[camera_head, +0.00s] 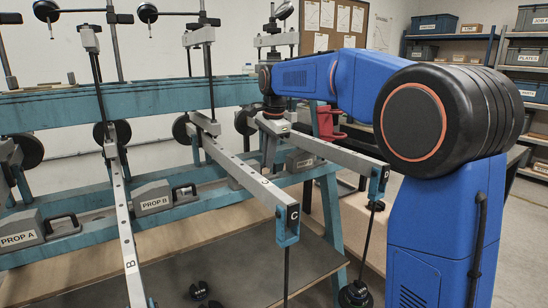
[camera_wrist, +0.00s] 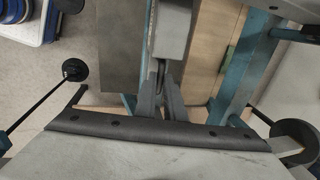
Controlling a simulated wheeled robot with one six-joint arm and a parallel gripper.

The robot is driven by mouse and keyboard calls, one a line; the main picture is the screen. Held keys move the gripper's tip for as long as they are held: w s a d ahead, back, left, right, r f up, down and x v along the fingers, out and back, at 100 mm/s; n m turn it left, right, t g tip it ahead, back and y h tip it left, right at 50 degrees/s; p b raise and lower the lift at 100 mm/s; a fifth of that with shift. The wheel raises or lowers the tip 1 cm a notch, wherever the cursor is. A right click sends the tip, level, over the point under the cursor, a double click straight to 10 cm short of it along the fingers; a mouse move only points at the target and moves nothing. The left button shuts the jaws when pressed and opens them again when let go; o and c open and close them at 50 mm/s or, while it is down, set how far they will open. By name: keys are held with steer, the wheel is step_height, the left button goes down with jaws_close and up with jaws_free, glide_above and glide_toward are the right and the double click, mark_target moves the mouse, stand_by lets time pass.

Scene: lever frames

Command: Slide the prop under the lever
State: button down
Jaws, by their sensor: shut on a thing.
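A grey prop (camera_head: 302,160) with a label too small to read shows just below the rightmost grey lever (camera_head: 325,148). Its grey block also shows at the top of the wrist view (camera_wrist: 174,28). I cannot tell whether prop and lever touch. Lever C (camera_head: 245,172) slants forward to the left of the gripper.
Prop B (camera_head: 152,197) and prop A (camera_head: 22,228) sit farther left on the teal frame (camera_head: 85,232). Lever B (camera_head: 121,215) slants forward. A weight (camera_head: 355,296) hangs from the rightmost lever. In the wrist view a hanging weight (camera_wrist: 75,69) is left and a round disc (camera_wrist: 294,140) right.

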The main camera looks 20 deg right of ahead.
mark_target(246, 162)
steer(key=a, duration=0.2)
steer(key=s+a, duration=0.1)
steer(key=a, duration=0.2)
steer(key=s+a, duration=0.1)
steer(key=a, duration=0.1)
steer(key=shift+s+a, duration=0.25)
steer(key=shift+a, duration=0.05)
steer(key=c, duration=1.8)
jaws_free()
steer(key=shift+a, duration=0.15)
steer(key=shift+c, duration=0.2)
steer(key=shift+r, duration=0.15)
steer(key=shift+r, duration=0.25)
steer(key=s+d+r, duration=0.1)
steer(key=s+r, duration=0.2)
steer(key=r, duration=1.3)
steer(key=shift+s+r, duration=0.15)
steer(key=shift+d, duration=0.1)
